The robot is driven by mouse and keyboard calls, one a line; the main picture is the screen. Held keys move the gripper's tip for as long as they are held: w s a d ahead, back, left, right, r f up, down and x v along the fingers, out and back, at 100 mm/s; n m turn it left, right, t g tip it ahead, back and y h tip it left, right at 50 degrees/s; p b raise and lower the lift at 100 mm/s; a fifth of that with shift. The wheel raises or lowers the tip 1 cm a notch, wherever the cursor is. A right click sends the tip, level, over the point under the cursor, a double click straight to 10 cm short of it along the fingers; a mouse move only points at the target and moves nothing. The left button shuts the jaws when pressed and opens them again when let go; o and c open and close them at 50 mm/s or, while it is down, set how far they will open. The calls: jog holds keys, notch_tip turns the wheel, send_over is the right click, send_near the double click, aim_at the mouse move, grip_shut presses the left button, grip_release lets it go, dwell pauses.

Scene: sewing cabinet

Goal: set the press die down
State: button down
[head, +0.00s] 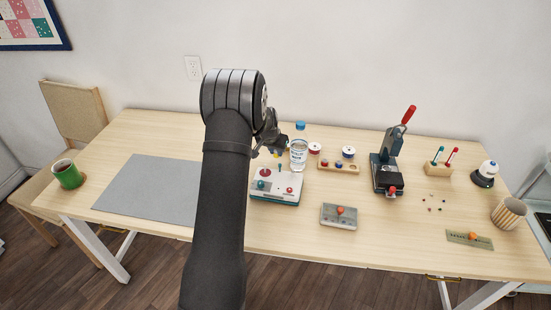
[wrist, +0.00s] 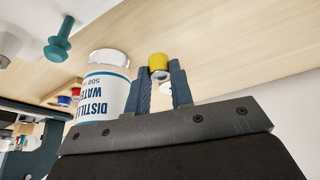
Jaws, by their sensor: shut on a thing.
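My gripper (head: 278,150) is behind the white and teal box, left of the water bottle. In the wrist view my gripper (wrist: 166,82) is shut on the press die (wrist: 158,62), whose yellow end shows between the blue-grey fingertips. In the head view the die (head: 278,155) is a small yellow spot under the fingers. I cannot tell its height above the table. The stamp press (head: 388,172), dark with a raised red-tipped lever, stands right of centre. A wooden rack (head: 350,170) with small coloured pieces lies between bottle and press.
The distilled water bottle (head: 299,150) stands close beside my gripper; it also shows in the wrist view (wrist: 105,92). A grey box (head: 337,221) is nearer the front edge. The grey mat (head: 150,190) is clear.

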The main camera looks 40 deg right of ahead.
aim_at(275, 156)
jog(key=shift+f, duration=1.75)
jog(key=shift+f, duration=0.1)
jog(key=c, duration=1.3)
grip_release()
jog(key=shift+f, duration=0.1)
jog(key=shift+o, duration=0.2)
jog(key=v, duration=1.2)
jog(key=shift+r, duration=0.25)
jog(key=shift+w, duration=0.1)
